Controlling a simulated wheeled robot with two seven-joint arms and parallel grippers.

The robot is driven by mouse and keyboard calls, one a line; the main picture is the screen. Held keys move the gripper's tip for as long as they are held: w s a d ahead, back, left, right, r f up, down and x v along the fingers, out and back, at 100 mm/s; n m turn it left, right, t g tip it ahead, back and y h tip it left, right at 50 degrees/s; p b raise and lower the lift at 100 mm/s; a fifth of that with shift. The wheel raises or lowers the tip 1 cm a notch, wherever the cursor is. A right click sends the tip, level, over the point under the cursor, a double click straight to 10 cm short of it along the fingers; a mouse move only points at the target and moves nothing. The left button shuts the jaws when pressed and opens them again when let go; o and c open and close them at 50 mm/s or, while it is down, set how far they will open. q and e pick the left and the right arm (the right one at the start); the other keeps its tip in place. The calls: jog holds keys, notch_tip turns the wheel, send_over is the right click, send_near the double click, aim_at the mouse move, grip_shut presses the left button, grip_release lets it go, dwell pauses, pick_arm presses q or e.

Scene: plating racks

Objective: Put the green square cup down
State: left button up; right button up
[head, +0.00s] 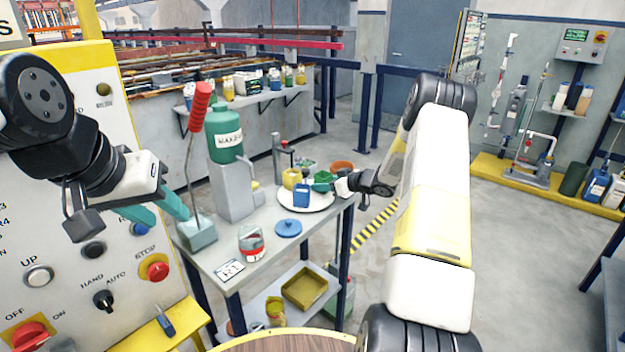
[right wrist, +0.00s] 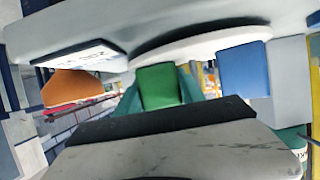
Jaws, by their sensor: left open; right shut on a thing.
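The green square cup (head: 322,181) is at the right side of a round white plate (head: 314,205) on the grey work table. My right gripper (head: 338,186) is shut on it from the right. In the right wrist view the green cup (right wrist: 158,87) sits between teal fingers, close to the plate's pale edge; whether it touches the plate I cannot tell. A blue cup (head: 301,197) and a yellow cup (head: 290,179) stand beside it on the plate.
An orange cup (head: 342,167) is behind the plate. A green bottle (head: 225,134) stands on a grey stand. A blue lid (head: 288,228) and a red-banded jar (head: 251,244) lie nearer the front. A yellow tray (head: 304,288) is on the lower shelf. A control panel stands at left.

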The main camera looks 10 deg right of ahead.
jog(key=o, duration=1.1)
jog(key=shift+f, duration=0.1)
jog(key=shift+o, duration=0.2)
jog(key=shift+r, duration=0.2)
jog(key=v, duration=1.1)
notch_tip(320, 180, up, 11)
jog(key=w+d+m+t+h, duration=0.1)
jog(key=t+h, duration=0.1)
jog(key=h, duration=0.2)
jog(key=s+r+m+h, duration=0.45)
jog(key=s+r, duration=0.25)
jog(key=r, duration=0.3)
jog(key=s+a+g, duration=0.2)
jog(key=s+a, duration=0.3)
jog(key=s, duration=0.5)
jog(key=s+a+m+g+y, duration=0.1)
jog(key=s+a, duration=0.4)
jog(key=s, duration=0.5)
jog(key=s+a+g+y, duration=0.1)
jog(key=s+a+g, duration=0.2)
jog(key=s, duration=0.7)
jog(key=shift+a+f, duration=0.4)
jog(key=shift+a, duration=0.7)
